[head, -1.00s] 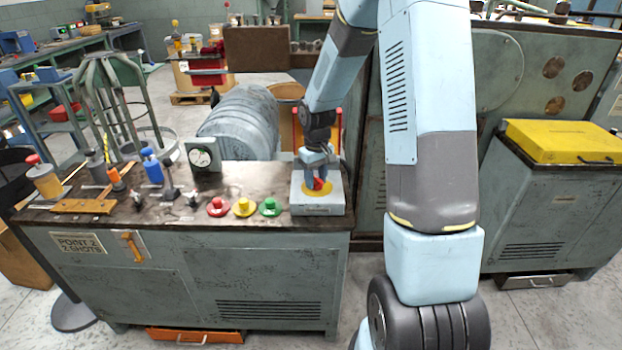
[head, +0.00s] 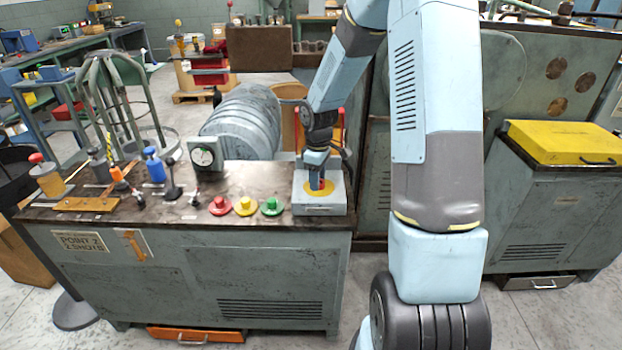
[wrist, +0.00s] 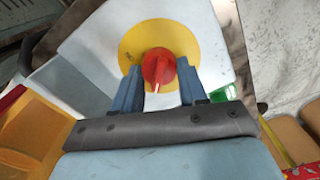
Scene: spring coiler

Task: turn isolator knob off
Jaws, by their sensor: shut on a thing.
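The isolator is a pale grey box (head: 319,207) at the right end of the bench. It has a yellow disc (wrist: 128,40) on top with a red knob (wrist: 158,66) at its centre. In the wrist view the knob's raised grip and white mark run towards the lower edge. My gripper (wrist: 159,76) has one blue finger on each side of the knob and is shut on it. In the head view my gripper (head: 318,181) points down onto the disc and largely hides the knob. Lettering on the disc is too small to read.
Red (head: 219,205), yellow (head: 245,206) and green (head: 271,205) buttons stand on the bench left of the box. A dial gauge (head: 205,155) and several tools are further left. Red posts (head: 341,127) rise behind the box.

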